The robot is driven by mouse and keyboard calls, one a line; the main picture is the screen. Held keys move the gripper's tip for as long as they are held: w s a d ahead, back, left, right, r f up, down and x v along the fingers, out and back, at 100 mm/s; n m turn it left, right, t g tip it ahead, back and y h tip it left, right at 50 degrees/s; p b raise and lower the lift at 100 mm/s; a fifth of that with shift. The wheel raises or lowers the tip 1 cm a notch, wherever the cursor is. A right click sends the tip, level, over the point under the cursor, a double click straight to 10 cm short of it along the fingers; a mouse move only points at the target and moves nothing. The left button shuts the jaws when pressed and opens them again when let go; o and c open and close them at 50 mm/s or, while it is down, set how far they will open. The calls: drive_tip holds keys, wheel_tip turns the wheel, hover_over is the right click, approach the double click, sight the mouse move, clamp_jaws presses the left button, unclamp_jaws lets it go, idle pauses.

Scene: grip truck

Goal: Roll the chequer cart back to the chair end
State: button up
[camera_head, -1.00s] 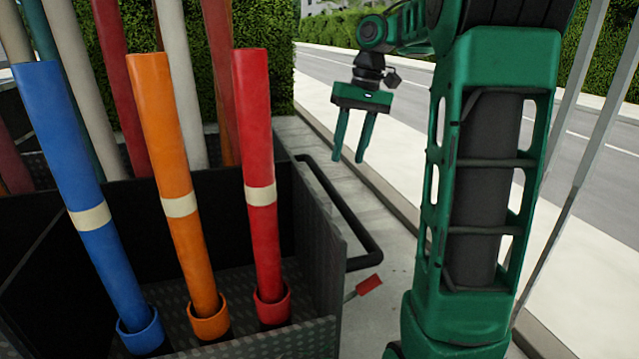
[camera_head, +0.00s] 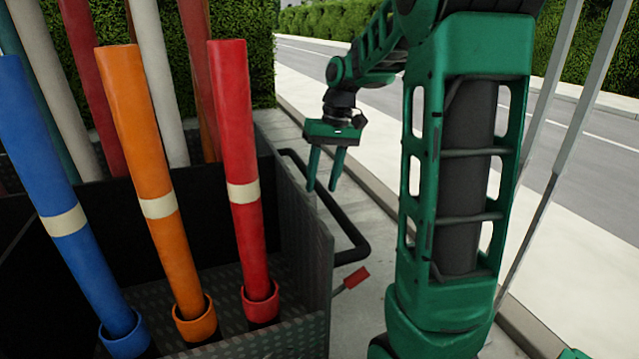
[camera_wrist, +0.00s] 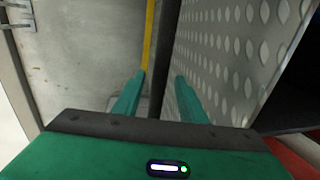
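The chequer cart (camera_head: 310,265) stands at the lower left of the head view, a dark open box with patterned metal walls. Its black tubular handle (camera_head: 350,232) sticks out on the right side. My gripper (camera_head: 322,188) is open and points down at the handle's far part. In the wrist view the patterned cart wall (camera_wrist: 235,60) fills the right side, and a dark bar runs between my two fingers (camera_wrist: 158,95). I cannot tell whether the fingertips are level with the bar. No chair shows.
Blue (camera_head: 55,190), orange (camera_head: 150,180) and red (camera_head: 238,160) poles stand in cups inside the cart, with more poles behind. A red-tipped lever (camera_head: 356,277) juts from the cart's right side. Pavement lies right of it, then a kerb and road. A hedge stands behind.

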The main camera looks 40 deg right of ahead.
drive_tip(key=shift+a+f, duration=0.1)
drive_tip(key=shift+f, duration=0.25)
drive_tip(key=shift+c, duration=0.7)
clamp_jaws()
